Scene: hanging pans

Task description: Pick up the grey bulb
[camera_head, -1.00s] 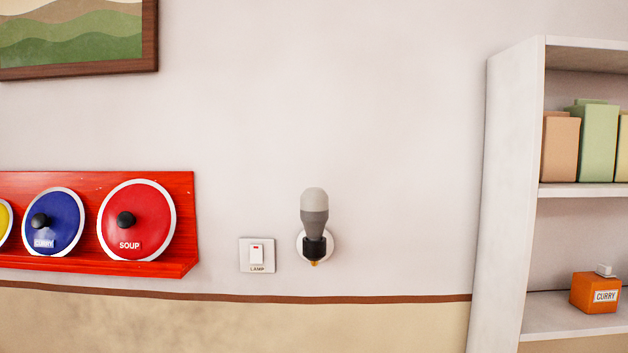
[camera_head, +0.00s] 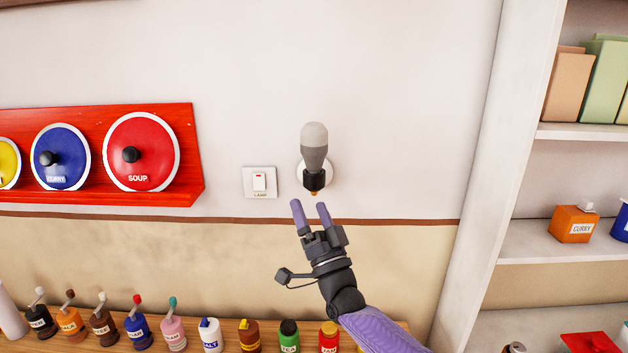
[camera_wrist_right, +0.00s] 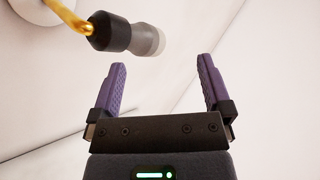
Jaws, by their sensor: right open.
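The grey bulb (camera_head: 314,148) has a pale rounded top and stands upright in a black socket (camera_head: 314,180) on a round white wall mount. My right gripper (camera_head: 311,204) is open and empty, just below the socket in the head view, with its purple fingers pointing up. In the right wrist view the bulb (camera_wrist_right: 147,40) lies beyond the fingertips of my right gripper (camera_wrist_right: 160,62), apart from them. The black socket and a golden stem show there too. My left gripper is in neither view.
A lamp switch (camera_head: 259,182) is on the wall left of the bulb. A red rack (camera_head: 190,150) with round lids is further left. A counter (camera_head: 190,343) with several jars runs below. A white shelf unit (camera_head: 500,130) stands at the right. The wall above the bulb is clear.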

